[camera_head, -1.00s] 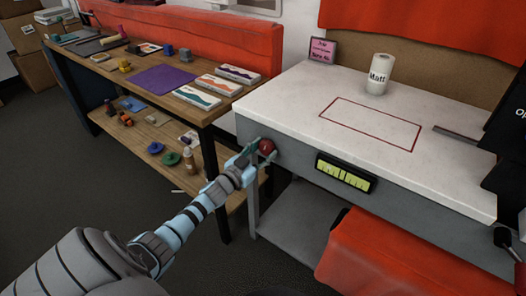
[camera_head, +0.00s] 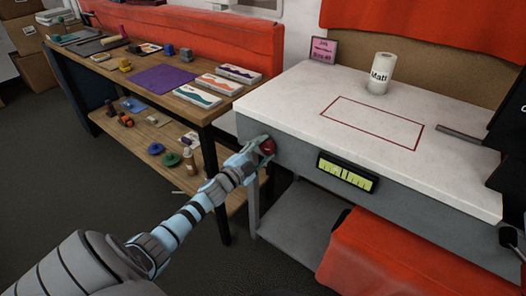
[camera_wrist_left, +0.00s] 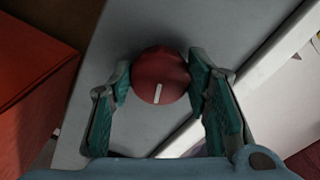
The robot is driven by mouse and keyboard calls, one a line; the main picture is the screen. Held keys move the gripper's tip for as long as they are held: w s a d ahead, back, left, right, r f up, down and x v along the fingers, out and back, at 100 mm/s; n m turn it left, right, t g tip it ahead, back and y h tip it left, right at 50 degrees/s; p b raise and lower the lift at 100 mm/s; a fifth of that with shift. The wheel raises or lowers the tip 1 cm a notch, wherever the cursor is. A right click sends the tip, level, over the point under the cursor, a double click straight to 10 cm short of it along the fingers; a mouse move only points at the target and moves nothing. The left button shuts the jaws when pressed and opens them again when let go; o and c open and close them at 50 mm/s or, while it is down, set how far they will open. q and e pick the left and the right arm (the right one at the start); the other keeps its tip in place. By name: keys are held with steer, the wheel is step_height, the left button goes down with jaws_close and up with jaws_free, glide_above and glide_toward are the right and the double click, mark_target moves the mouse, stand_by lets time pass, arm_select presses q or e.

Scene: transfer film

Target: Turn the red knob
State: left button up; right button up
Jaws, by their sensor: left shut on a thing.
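The red knob (camera_head: 268,147) is on the grey front of the white-topped machine, near its left end. In the left wrist view the knob (camera_wrist_left: 160,75) is round, with a short white mark that is close to upright and leans slightly. My left gripper (camera_head: 262,150) is at the knob, and its teal fingers (camera_wrist_left: 160,82) are shut on it, one on each side. My right gripper does not show in either view.
A yellow-green gauge (camera_head: 346,173) is on the machine front right of the knob. A white roll (camera_head: 380,73) stands on the white top (camera_head: 290,95). A wooden bench (camera_head: 190,97) with several items stands at left. Red cloth (camera_head: 375,245) hangs below the machine.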

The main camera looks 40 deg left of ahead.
arm_select(q)
steer(key=shift+m, duration=0.4)
steer(key=shift+f, duration=0.1)
steer(key=o, duration=1.2)
steer(key=shift+c, duration=0.2)
steer(key=s, duration=1.2)
steer(key=shift+d, duration=0.1)
